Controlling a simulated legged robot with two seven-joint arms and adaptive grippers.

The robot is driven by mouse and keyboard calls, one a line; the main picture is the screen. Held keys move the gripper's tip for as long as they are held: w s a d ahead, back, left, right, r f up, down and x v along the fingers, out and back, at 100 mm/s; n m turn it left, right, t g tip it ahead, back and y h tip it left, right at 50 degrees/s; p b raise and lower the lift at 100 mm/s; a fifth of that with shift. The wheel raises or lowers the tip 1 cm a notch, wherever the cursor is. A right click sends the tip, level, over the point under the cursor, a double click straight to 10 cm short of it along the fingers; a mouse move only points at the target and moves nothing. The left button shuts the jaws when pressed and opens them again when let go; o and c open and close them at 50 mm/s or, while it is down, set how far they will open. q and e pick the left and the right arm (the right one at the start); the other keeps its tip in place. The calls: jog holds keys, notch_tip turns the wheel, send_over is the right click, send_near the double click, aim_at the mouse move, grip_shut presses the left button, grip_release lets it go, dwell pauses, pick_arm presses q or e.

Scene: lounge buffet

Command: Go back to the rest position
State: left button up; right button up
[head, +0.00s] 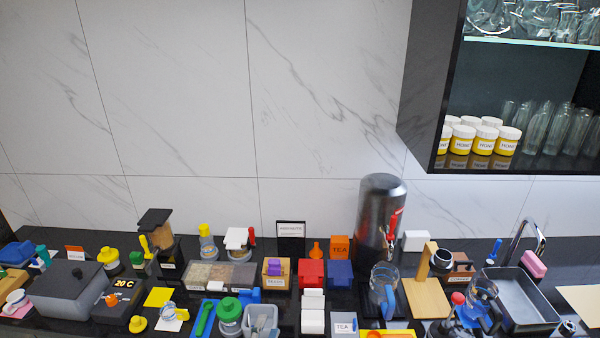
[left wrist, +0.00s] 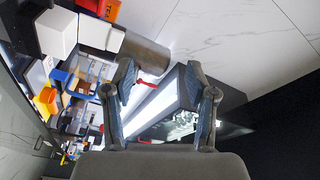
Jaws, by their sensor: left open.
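My left gripper (left wrist: 160,78) is open in the left wrist view, its two dark fingers with blue pads spread apart. Nothing is held between them. Beyond the fingers show a grey dispenser with a red tap (left wrist: 146,80) and the dark wall cabinet. My right gripper is not seen in either view.
An open cabinet (head: 425,90) hangs upper right. The marble wall's front is free.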

pick_arm(q)
jog(key=s+a+f+n+g+y, duration=0.4)
jog(key=s+a+f+n+g, duration=0.4)
jog(key=s+f, duration=0.55)
jog(key=s+a+f+n+g, duration=0.3)
jog(key=s+f+g, duration=0.1)
jog(key=s, duration=0.4)
jog(key=s+a+f+n+g, duration=0.3)
jog(key=s+f, duration=0.2)
jog(key=s, duration=0.3)
notch_tip(320, 180, down, 23)
jog(key=s+a+f+g, duration=0.2)
jog(key=s+f, duration=1.7)
jog(key=shift+s+a+m+y, duration=0.2)
jog(key=shift+m+y, duration=0.1)
jog(key=shift+y, duration=0.1)
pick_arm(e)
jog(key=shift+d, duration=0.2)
